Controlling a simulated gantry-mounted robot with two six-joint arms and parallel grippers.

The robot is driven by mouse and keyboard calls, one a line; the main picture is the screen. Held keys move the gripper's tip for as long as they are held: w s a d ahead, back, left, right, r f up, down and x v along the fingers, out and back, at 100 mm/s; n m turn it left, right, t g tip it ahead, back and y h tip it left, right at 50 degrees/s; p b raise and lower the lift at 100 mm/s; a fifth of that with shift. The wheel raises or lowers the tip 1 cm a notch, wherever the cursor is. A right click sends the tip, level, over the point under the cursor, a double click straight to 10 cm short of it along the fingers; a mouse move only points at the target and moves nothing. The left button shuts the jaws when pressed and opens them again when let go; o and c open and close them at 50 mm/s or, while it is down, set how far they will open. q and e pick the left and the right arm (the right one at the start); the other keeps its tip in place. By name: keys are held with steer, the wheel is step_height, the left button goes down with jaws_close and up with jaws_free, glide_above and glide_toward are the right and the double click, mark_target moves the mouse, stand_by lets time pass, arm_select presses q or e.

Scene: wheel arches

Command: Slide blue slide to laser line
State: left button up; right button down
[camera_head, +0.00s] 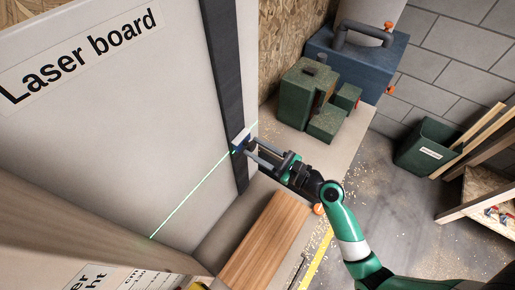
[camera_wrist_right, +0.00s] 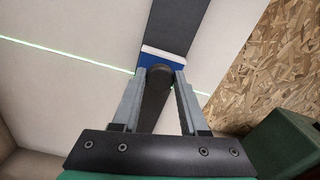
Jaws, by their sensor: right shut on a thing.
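The blue slide (camera_wrist_right: 150,58) has a white strip along its upper edge and sits on a dark vertical rail (camera_head: 226,80) on the laser board (camera_head: 120,110). It also shows, small, in the head view (camera_head: 239,141). My right gripper (camera_wrist_right: 160,78) is shut on the slide's dark round knob (camera_wrist_right: 158,74); its fingers partly hide the slide. The green laser line (camera_head: 190,195) runs diagonally across the board. In the right wrist view the line (camera_wrist_right: 70,54) meets the slide near its lower left edge and reappears right of the fingers. My left gripper is not in view.
Green blocks (camera_head: 305,90) and a blue toolbox (camera_head: 357,62) stand on the bench right of the board. A wooden block (camera_head: 265,240) lies below the rail. A green bin (camera_head: 428,147) with planks stands on the floor at the right.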

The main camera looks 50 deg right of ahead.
steer(key=shift+f, duration=0.1)
step_height(320, 180, down, 6)
steer(key=b, duration=0.3)
steer(key=shift+r, duration=0.2)
steer(key=shift+c, duration=2.1)
jaws_free()
steer(key=shift+s, duration=0.15)
steer(key=s+d, duration=0.1)
steer(key=s, duration=1)
steer(key=shift+s, duration=0.2)
steer(key=shift+d+r, duration=0.1)
